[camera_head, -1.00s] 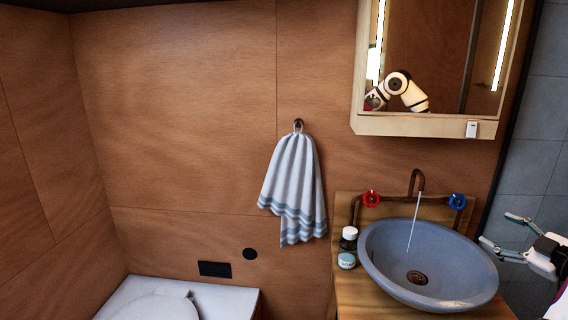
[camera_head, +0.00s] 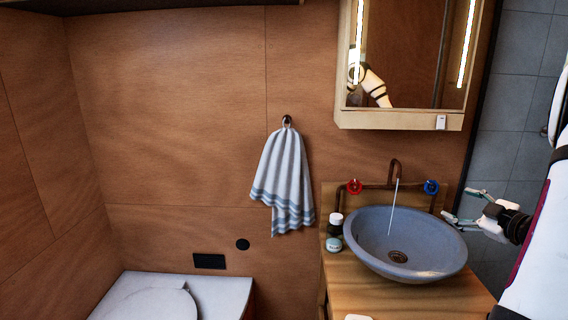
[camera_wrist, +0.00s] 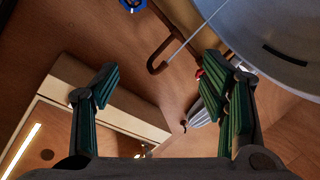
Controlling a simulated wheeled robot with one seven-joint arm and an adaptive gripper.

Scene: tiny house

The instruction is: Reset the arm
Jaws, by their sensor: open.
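My gripper (camera_head: 462,206) is at the right of the head view, just right of the sink basin's rim, with its fingers pointing left. It is open and empty. In the wrist view my gripper (camera_wrist: 165,95) shows two green-padded fingers spread wide with nothing between them. The arm runs up along the right edge of the head view. The grey-blue basin (camera_head: 365,240) stands on a wooden counter, and it also shows at the top right of the wrist view (camera_wrist: 260,25).
A thin stream of water (camera_head: 393,208) runs from the copper faucet (camera_head: 396,165) between a red knob (camera_head: 354,187) and a blue knob (camera_head: 431,187). Bottles (camera_head: 335,226) stand left of the basin. A mirror cabinet (camera_head: 400,121) hangs above. A striped towel (camera_head: 284,180) hangs left.

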